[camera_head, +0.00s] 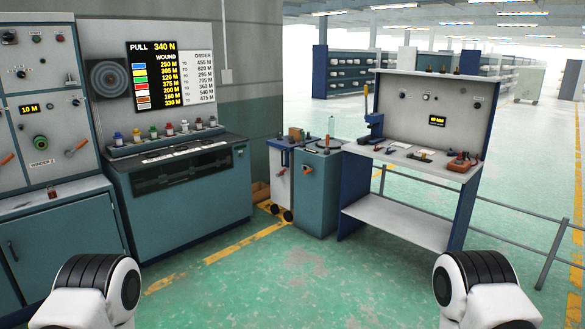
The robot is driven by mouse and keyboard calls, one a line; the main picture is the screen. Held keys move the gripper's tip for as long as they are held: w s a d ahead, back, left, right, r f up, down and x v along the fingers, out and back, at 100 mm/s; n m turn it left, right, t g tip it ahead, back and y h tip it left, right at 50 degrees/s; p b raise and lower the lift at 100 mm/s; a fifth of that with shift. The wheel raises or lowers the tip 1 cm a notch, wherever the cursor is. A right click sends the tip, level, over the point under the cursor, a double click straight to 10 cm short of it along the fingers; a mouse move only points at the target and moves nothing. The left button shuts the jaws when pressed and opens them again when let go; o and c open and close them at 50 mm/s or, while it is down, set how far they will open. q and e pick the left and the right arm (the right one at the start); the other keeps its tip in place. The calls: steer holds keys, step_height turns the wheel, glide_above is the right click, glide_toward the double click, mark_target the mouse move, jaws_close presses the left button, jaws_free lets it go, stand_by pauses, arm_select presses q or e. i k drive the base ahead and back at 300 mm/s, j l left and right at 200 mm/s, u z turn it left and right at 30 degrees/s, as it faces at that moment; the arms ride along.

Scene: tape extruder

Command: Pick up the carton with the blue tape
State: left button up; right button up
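I cannot make out a carton with blue tape. A row of small items with coloured tops stands on the console (190,190) at the left; the leftmost has a blue top (118,136). A brown, carton-like box (260,193) sits on the floor beside the console, partly hidden, with no blue visible on it. My two arms show only as white and black links at the bottom left and bottom right. Neither gripper is in view.
A winder cabinet (40,150) stands far left. A teal cart (318,195) stands in the middle, and a workbench (402,205) with tools at the right. A railing (520,245) runs behind the bench. The green floor (300,285) in front is clear.

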mark_target(294, 132)
steer(key=i, duration=2.85)
steer(key=i+l+u, duration=0.1)
steer(key=i, duration=1.3)
